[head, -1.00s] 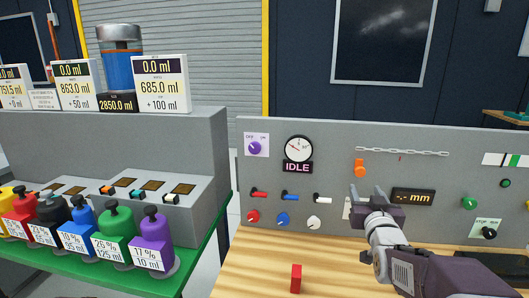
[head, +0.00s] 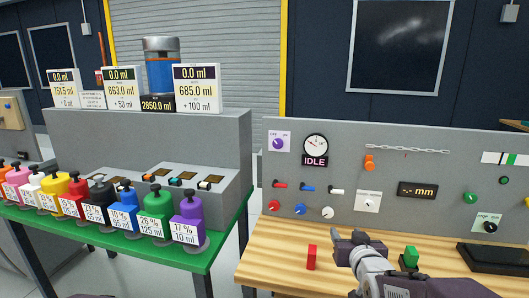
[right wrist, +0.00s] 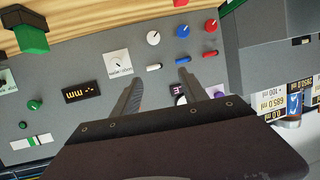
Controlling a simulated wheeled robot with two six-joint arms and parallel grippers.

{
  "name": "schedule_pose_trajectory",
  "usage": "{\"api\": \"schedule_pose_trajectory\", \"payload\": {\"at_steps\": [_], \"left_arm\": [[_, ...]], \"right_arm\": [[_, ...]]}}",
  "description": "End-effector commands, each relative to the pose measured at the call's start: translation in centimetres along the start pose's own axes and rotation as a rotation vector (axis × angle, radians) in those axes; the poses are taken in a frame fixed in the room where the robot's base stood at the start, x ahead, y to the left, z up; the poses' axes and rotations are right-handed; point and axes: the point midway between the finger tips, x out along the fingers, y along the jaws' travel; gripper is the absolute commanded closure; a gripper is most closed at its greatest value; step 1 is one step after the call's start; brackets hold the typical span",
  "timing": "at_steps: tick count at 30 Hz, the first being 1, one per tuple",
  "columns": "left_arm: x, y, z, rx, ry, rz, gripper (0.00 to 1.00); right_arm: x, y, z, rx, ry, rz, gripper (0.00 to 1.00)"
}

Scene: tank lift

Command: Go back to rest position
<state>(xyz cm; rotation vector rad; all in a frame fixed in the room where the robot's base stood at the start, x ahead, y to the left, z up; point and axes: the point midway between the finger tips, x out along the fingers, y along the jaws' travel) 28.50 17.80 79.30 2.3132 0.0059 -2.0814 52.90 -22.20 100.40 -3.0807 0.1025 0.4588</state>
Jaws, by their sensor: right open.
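My right gripper (head: 350,238) is in front of the grey control panel (head: 375,135), above the wooden bench, with empty space around its tips. In the right wrist view its two fingers (right wrist: 158,88) stand apart with nothing between them. The panel carries a purple dial (head: 278,143), a gauge reading IDLE (head: 315,161), small red, blue and white levers and knobs, an orange knob (head: 369,162) and a "-.- mm" display (head: 417,190). My left gripper is in no view.
A red block (head: 311,257) and a green block (head: 411,256) stand on the wooden bench (head: 275,262). On the left, a green table (head: 190,258) holds several coloured pump bottles. A blue tank (head: 161,75) and volume displays (head: 197,90) stand on a grey unit behind them.

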Motion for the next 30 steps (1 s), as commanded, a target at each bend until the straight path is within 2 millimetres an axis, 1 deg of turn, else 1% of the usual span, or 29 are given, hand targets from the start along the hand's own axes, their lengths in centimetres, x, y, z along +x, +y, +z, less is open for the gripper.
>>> {"api": "schedule_pose_trajectory", "payload": {"at_steps": [1, 2, 3, 5, 6, 8, 9, 11, 12, 14, 15, 17, 18, 19, 20, 21, 27, 30], "left_arm": [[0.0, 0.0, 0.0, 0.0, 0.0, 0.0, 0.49], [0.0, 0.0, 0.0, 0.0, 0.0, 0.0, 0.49], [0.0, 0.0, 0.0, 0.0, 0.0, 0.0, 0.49], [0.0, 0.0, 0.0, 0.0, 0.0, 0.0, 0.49], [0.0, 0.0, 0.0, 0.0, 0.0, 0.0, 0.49], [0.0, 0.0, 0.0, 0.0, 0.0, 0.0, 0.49], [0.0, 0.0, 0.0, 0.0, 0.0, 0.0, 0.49], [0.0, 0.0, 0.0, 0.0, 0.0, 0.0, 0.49], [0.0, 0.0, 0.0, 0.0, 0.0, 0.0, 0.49], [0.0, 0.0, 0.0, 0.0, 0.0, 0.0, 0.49], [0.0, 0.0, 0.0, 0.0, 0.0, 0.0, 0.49], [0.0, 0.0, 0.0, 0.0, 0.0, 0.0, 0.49], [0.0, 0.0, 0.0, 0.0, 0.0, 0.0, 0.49], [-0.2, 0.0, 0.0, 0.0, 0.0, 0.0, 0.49], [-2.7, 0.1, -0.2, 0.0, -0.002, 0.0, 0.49], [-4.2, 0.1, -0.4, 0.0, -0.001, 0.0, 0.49], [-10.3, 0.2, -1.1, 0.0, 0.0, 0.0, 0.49], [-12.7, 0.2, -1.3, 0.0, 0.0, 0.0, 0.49]], "right_arm": [[-0.2, -0.7, 2.1, -0.002, -0.067, -0.012, 0.49], [-0.4, -1.0, 3.4, -0.004, -0.109, -0.018, 0.49], [-0.8, -1.5, 5.3, -0.006, -0.175, -0.026, 0.49], [-1.6, -2.1, 8.4, -0.01, -0.281, -0.035, 0.49], [-2.4, -2.5, 10.6, -0.014, -0.356, -0.042, 0.49], [-4.0, -2.9, 14.0, -0.021, -0.479, -0.048, 0.49], [-5.2, -3.0, 16.2, -0.025, -0.563, -0.051, 0.49], [-7.3, -3.1, 19.1, -0.03, -0.687, -0.052, 0.49], [-8.8, -3.1, 20.9, -0.032, -0.767, -0.05, 0.49], [-11.1, -2.9, 23.3, -0.032, -0.881, -0.045, 0.49], [-12.7, -2.7, 24.6, -0.032, -0.955, -0.041, 0.49], [-15.1, -2.5, 26.3, -0.033, -1.064, -0.037, 0.49], [-16.8, -2.4, 27.2, -0.033, -1.14, -0.035, 0.49], [-18.0, -2.3, 27.5, -0.036, -1.194, -0.035, 0.49], [-18.4, -2.4, 24.9, -0.036, -1.179, -0.035, 0.49], [-18.7, -2.4, 23.4, -0.036, -1.174, -0.035, 0.49], [-20.5, -2.5, 17.6, -0.035, -1.173, -0.035, 0.49], [-21.2, -2.5, 15.2, -0.035, -1.172, -0.034, 0.49]]}}
